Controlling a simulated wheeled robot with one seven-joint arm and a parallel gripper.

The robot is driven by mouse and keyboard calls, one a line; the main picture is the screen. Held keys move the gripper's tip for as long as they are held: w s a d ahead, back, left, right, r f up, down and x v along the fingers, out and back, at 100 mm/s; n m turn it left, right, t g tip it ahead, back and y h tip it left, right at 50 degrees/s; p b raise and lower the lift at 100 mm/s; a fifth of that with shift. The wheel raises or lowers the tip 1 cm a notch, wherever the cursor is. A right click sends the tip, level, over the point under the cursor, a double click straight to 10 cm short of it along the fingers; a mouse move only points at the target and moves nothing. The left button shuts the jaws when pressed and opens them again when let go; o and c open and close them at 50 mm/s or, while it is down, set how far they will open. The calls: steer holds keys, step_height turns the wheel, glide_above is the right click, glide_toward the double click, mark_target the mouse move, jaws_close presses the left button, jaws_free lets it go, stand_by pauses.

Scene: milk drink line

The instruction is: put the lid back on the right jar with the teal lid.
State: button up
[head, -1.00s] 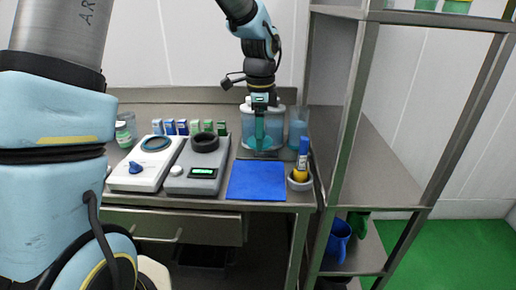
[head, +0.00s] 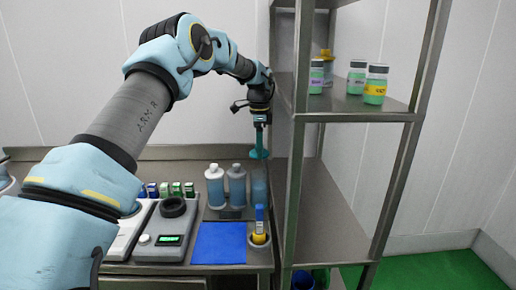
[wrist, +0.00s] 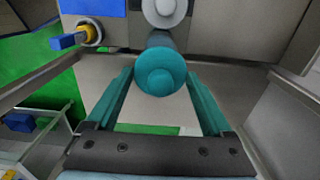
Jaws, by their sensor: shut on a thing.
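Two capped bottles (head: 215,187) (head: 237,187) stand close left of the jar. A cup holding a blue and yellow marker (head: 259,225) stands in front, beside a blue mat (head: 219,243). A metal shelf post (head: 298,150) rises close on the right.

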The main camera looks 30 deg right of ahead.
steer(key=shift+f+b, duration=0.5)
steer(key=shift+f, duration=2.6)
steer(key=shift+p, duration=0.3)
steer(key=shift+f, duration=0.15)
stand_by(0.4)
steer(key=o, duration=1.4)
steer(key=shift+c, duration=0.2)
steer(key=shift+r, duration=3.5)
steer(key=shift+c, duration=0.2)
jaws_close()
